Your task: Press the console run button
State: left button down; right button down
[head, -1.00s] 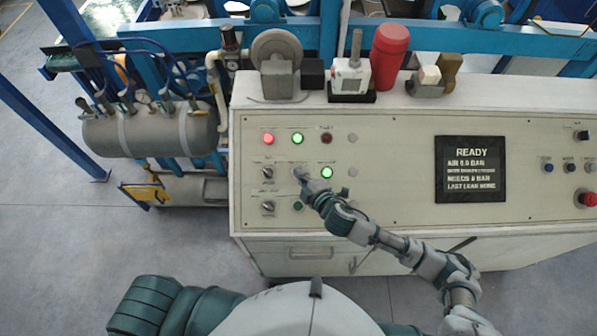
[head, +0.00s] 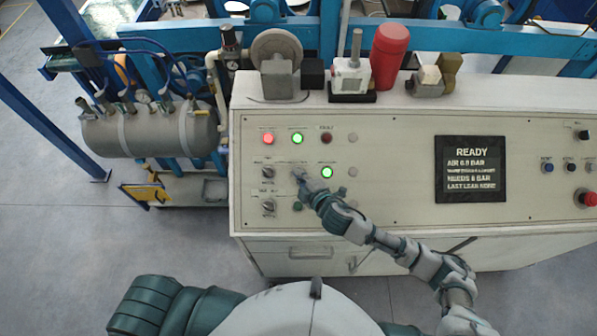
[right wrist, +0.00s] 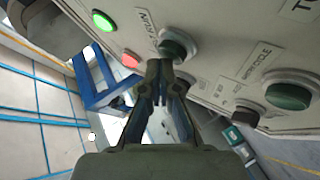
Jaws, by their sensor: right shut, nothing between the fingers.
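The pale console (head: 400,140) stands in front of me in the head view. My right gripper (head: 299,175) is at the left part of its panel, between the selector knobs and a lit green lamp, covering the control there. In the right wrist view, my right gripper (right wrist: 162,68) is shut and empty. Its fingertips overlap the lower edge of a dark green button (right wrist: 178,44), by a label whose readable end is "RUN". I cannot tell whether they touch it. The console screen (head: 470,170) reads READY. My left gripper is not in view.
A second green button (right wrist: 290,92) and a black selector knob (right wrist: 244,114) are close by. Red (head: 268,139) and green (head: 298,138) lamps are lit above. A red mushroom button (head: 588,199) is at the far right. A red cylinder (head: 390,55) stands on the console top.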

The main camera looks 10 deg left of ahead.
jog(key=shift+w+a+f, duration=0.15)
jog(key=shift+a+f, duration=0.1)
jog(key=shift+f, duration=0.05)
jog(key=shift+r, duration=0.1)
dwell(0.4)
jog(key=shift+s+d+r+p, duration=0.45)
jog(key=shift+r+p, duration=0.25)
jog(key=shift+p, duration=0.25)
jog(key=r+p, duration=0.1)
jog(key=s+r+p, duration=0.1)
jog(key=p, duration=0.1)
jog(key=s+r+p, duration=0.1)
jog(key=r+p, duration=0.1)
jog(key=shift+s+d+r, duration=0.1)
jog(key=shift+s+d, duration=0.1)
jog(key=shift+d, duration=0.05)
dwell(0.7)
